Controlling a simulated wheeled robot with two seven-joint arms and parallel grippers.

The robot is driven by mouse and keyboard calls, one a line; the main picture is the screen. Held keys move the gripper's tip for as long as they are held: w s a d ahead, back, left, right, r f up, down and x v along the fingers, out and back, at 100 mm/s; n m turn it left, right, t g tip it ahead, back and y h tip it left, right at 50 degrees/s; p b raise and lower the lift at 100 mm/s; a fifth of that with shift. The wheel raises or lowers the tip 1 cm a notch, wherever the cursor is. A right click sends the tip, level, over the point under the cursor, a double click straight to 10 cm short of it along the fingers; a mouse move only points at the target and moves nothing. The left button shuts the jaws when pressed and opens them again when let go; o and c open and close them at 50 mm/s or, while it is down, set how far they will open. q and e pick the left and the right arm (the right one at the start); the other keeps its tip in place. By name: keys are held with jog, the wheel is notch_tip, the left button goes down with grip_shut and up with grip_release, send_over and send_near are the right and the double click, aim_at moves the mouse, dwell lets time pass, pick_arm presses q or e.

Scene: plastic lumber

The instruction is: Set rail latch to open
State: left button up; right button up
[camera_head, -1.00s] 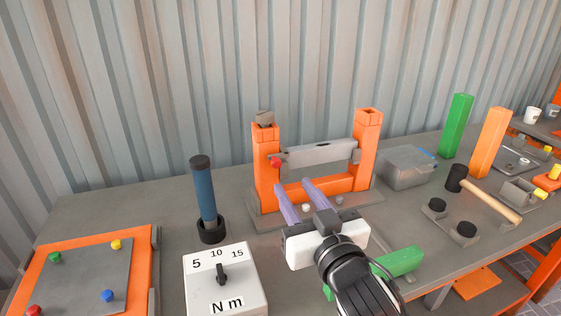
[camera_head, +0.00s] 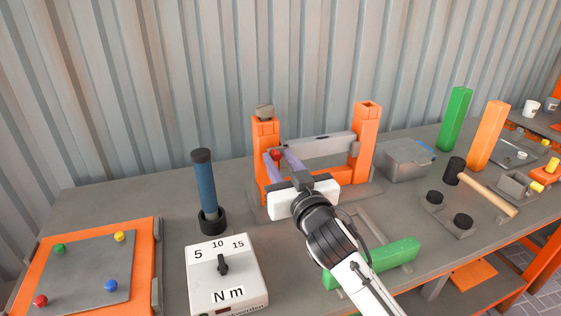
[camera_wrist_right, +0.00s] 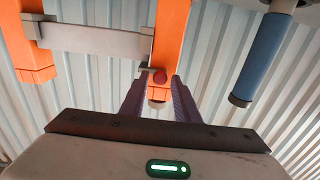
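The rail latch stands on the bench as an orange frame with two posts (camera_head: 365,150) and a grey rail (camera_head: 325,147) across them. A red knob (camera_head: 276,155) sits at the rail's left end, by the left post. In the head view my right gripper (camera_head: 278,158) has its two purple fingers apart, one on each side of the knob. In the right wrist view the red knob (camera_wrist_right: 160,77) shows between the spread finger tips, in front of the orange post. I cannot tell whether the fingers touch it. My left gripper is not in view.
A blue-handled tool (camera_head: 205,185) stands upright left of the frame. A torque box (camera_head: 227,275) marked Nm is at the front. A green block (camera_head: 375,262) lies front right. A grey bin (camera_head: 405,162) and a hammer (camera_head: 480,190) are to the right.

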grip_shut()
jog(key=shift+s+a, duration=0.15)
jog(key=shift+a, duration=0.2)
jog(key=shift+s+a+b, duration=0.15)
jog(key=shift+s+a, duration=0.1)
jog(key=shift+a, duration=0.4)
jog(key=shift+s+a+b, duration=0.15)
jog(key=shift+s+a, duration=0.05)
jog(key=shift+a, duration=0.45)
jog(key=shift+o, duration=1.5)
grip_release()
jog(key=shift+a, duration=0.1)
jog(key=v, duration=1)
jog(key=shift+b, duration=0.35)
jog(key=shift+s, duration=0.15)
